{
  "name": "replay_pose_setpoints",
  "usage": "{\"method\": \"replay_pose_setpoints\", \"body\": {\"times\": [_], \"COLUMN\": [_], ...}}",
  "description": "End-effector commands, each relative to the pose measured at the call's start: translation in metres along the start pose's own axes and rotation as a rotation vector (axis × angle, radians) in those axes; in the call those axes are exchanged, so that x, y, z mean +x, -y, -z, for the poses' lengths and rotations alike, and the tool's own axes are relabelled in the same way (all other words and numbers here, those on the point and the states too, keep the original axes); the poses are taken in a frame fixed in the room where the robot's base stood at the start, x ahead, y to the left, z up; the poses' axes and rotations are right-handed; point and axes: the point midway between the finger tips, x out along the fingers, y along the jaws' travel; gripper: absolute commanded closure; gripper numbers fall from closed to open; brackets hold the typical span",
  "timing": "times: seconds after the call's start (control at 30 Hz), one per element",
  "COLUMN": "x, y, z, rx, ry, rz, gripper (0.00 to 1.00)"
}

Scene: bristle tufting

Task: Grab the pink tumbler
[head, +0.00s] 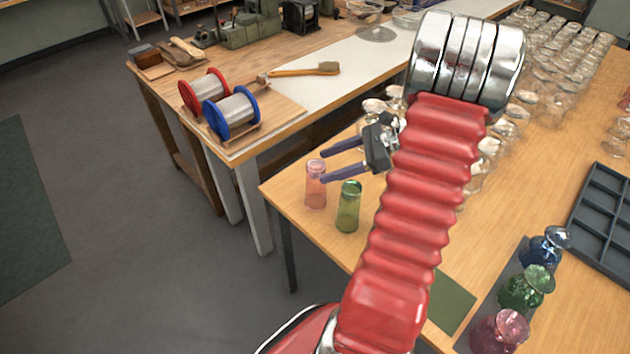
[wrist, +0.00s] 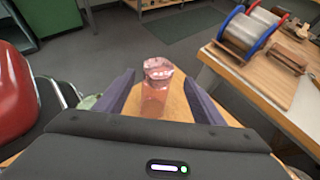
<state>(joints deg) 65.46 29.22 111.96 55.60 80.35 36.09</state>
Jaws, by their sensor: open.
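The pink tumbler (head: 315,186) is a clear pink glass standing upright near the left corner of the wooden table. In the wrist view the tumbler (wrist: 156,86) stands ahead, between my two fingers. My gripper (head: 322,164) is open, with its purple fingers pointing at the tumbler in the head view; in the wrist view the gripper (wrist: 156,92) has a finger on each side of it. I cannot tell whether either finger touches the glass. A green tumbler (head: 348,206) stands just right of the pink one.
Many clear glasses (head: 560,70) crowd the table's far side. Blue, green and pink glass vessels (head: 525,290) stand at the lower right near a dark divided tray (head: 605,210). A workbench (head: 290,100) with wire spools (head: 232,112) and a brush (head: 305,70) stands behind. The table edge is close to the tumbler.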

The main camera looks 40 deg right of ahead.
Motion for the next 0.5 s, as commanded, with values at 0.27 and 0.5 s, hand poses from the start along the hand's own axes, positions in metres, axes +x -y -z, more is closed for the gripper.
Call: {"method": "replay_pose_setpoints", "body": {"times": [0.27, 0.5], "x": [0.036, 0.048], "y": [-0.005, -0.004], "z": [0.0, 0.001], "rx": [0.001, 0.0], "ry": [0.001, 0.0], "rz": [-0.004, -0.001], "gripper": [0.37, 0.37]}}
